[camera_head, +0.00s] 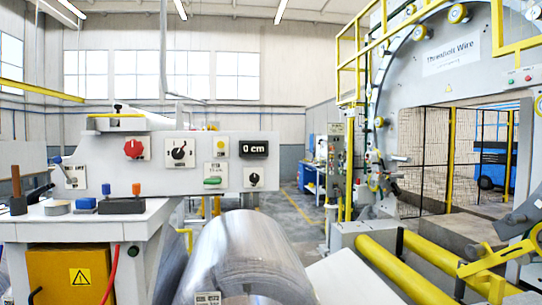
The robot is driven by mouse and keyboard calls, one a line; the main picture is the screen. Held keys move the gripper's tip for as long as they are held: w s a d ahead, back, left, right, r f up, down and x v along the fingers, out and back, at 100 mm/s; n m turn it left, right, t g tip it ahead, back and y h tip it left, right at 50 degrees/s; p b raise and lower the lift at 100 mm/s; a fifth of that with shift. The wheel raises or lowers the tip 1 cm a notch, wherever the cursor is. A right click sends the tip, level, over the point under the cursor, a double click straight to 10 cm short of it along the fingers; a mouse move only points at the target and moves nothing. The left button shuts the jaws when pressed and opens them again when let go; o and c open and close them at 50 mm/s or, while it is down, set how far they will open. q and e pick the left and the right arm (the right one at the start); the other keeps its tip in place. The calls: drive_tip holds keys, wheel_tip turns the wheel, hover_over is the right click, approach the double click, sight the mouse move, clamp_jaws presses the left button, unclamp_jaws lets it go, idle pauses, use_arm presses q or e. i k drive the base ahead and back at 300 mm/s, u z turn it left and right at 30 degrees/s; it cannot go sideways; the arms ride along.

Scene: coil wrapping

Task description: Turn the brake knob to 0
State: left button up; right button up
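A white control panel (110,168) stands at the left. It carries several controls, and their small labels are too small to read, so I cannot tell which is the brake knob. A larger black rotary knob (180,153) sits on a white plate near the middle, its pointer tilted. A smaller black knob (254,180) sits at the lower right, under a display (253,149) reading "0 cm". Another dial (74,177) is at the far left. A red knob (133,149), a yellow button (221,144) and a green switch (212,181) are also there. Neither gripper is in view.
A large shiny wrapped coil (245,255) lies in front, below the panel. A side table (60,227) with small items stands at left. Yellow rollers (395,270) and a large ring machine (445,65) fill the right. An open aisle (300,212) runs between.

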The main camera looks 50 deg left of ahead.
sight(177, 154)
drive_tip(key=z, duration=0.35)
drive_tip(key=i, duration=2)
drive_tip(key=u, duration=2.75)
